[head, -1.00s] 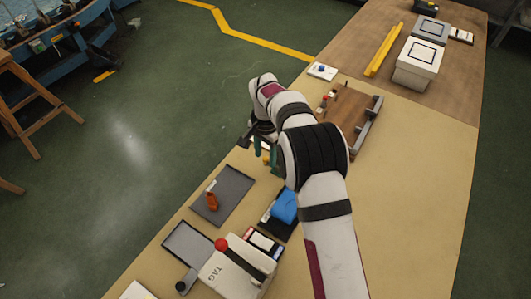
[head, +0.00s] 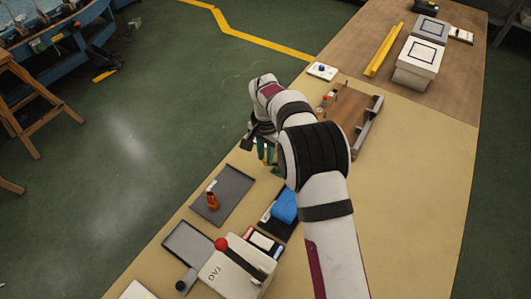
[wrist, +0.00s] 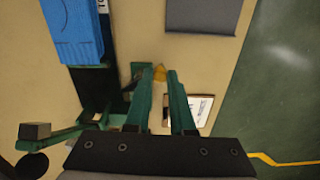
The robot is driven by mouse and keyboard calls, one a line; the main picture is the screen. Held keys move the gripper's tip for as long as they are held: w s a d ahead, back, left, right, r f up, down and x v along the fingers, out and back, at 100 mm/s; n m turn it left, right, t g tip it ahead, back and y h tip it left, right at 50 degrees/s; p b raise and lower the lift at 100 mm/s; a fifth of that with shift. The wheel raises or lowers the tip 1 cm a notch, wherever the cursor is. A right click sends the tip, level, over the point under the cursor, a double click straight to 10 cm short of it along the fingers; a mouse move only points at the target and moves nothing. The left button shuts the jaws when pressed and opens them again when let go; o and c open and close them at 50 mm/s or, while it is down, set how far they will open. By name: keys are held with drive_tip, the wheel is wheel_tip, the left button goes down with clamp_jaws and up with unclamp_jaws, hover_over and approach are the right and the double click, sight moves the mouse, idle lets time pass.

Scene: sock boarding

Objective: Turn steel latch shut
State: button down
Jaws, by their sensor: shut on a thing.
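My gripper (head: 266,152) is over the near left part of the tan table in the head view, largely covered by my arm. I cannot tell whether this piece belongs to the steel latch. A dark green fixture (wrist: 93,88) with a bar running left stands beside the fingers. No steel latch can be made out clearly; my gripper and arm hide part of this area.
A blue cloth item (head: 285,205) lies on a black tray nearer me. A TAG box with a red-knobbed lever (head: 222,244) stands in front. A brown board (head: 345,108) lies beyond my arm. The table's right side is clear.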

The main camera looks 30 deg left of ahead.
drive_tip(key=n, duration=0.2)
drive_tip(key=d+n, duration=0.1)
drive_tip(key=n, duration=0.1)
drive_tip(key=s+n, duration=0.1)
drive_tip(key=n, duration=0.1)
drive_tip(key=shift+s+d, duration=0.1)
drive_tip(key=shift+d, duration=0.15)
drive_tip(key=shift+s+d+n, duration=0.1)
drive_tip(key=shift+d+n, duration=0.3)
drive_tip(key=shift+n, duration=0.8)
drive_tip(key=shift+s+d+n, duration=0.1)
drive_tip(key=shift+d+n, duration=0.25)
drive_tip(key=shift+n, duration=0.85)
drive_tip(key=c, duration=0.8)
unclamp_jaws()
drive_tip(key=shift+d, duration=0.1)
drive_tip(key=shift+o, duration=0.2)
drive_tip(key=shift+r, duration=0.1)
wheel_tip(320, 180, up, 16)
